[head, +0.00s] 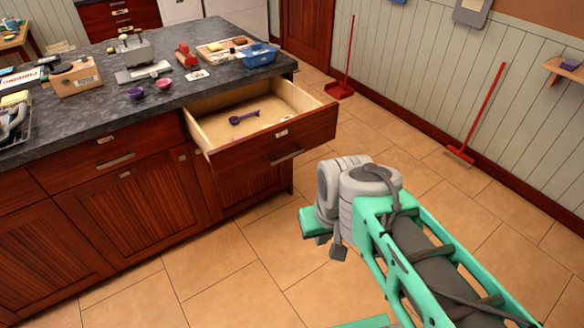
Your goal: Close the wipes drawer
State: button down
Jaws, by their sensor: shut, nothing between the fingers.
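The open drawer (275,150) is pulled out from the right end of the dark wooden island. Its front panel has a metal handle and a small label on its top edge. A purple scoop-like utensil (244,118) and a small pale item lie inside it. I cannot read the label to tell whether it says wipes. My gripper (338,252) is shut and empty, in front of the island and below and right of the drawer front, apart from it. My arm covers part of the floor at lower right, and the fingertips are small in view.
The dark countertop (60,125) holds a blue basket (259,55), a wooden box (76,77), purple and pink bowls and other items. A shut drawer (110,155) is left of the open one. The tiled floor (230,275) before the island is clear.

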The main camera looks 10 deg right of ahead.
aim_at(314, 123)
jog(key=u, duration=0.5)
jog(key=i, duration=1.35)
jog(key=u, duration=0.2)
